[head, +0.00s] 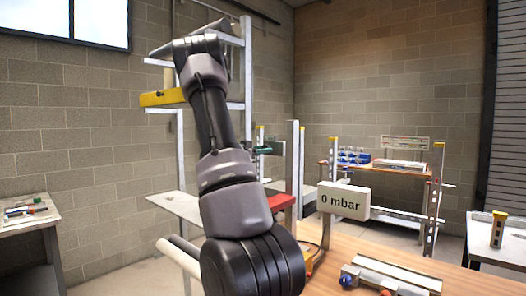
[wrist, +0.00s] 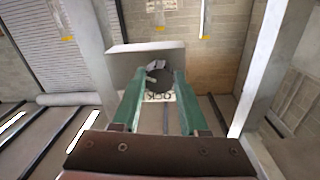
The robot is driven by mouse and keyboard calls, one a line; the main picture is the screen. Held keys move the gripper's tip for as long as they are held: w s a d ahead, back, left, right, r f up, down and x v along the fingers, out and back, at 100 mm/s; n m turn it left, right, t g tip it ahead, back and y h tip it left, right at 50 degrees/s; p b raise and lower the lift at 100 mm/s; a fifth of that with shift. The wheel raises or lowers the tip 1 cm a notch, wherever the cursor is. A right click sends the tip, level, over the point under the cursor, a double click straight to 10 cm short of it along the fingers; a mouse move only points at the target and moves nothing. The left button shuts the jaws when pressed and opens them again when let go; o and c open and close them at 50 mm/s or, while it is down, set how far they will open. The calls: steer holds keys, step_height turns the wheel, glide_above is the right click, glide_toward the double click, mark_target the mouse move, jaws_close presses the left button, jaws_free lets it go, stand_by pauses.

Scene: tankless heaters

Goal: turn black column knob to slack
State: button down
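In the wrist view a dark round knob (wrist: 159,79) with a small light mark sits in front of a pale grey box (wrist: 122,58). My gripper (wrist: 158,76) has two green fingers, spread apart, with the knob between their tips. A narrow gap shows at the knob's left side; at its right side I cannot tell whether the finger touches. A white label (wrist: 158,97) with upside-down lettering lies between the fingers, partly hidden, and its full word is not readable. In the head view my arm rises in front of the racks, and I cannot make out the knob there.
A white display box (head: 343,202) reads "0 mbar" above a wooden bench (head: 345,247). A grey fixture (head: 395,275) with a blue knob (head: 346,281) lies on the bench. Pale posts (head: 295,165) stand close behind my arm. A side table (head: 28,222) stands at the left.

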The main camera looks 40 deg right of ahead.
steer(key=shift+n, duration=0.4)
steer(key=n, duration=1)
steer(key=n+t, duration=0.1)
steer(key=n, duration=0.9)
steer(key=shift+s+f, duration=0.1)
steer(key=shift+f, duration=0.1)
steer(key=shift+n, duration=0.3)
steer(key=shift+c, duration=2.2)
jaws_free()
steer(key=shift+r, duration=0.1)
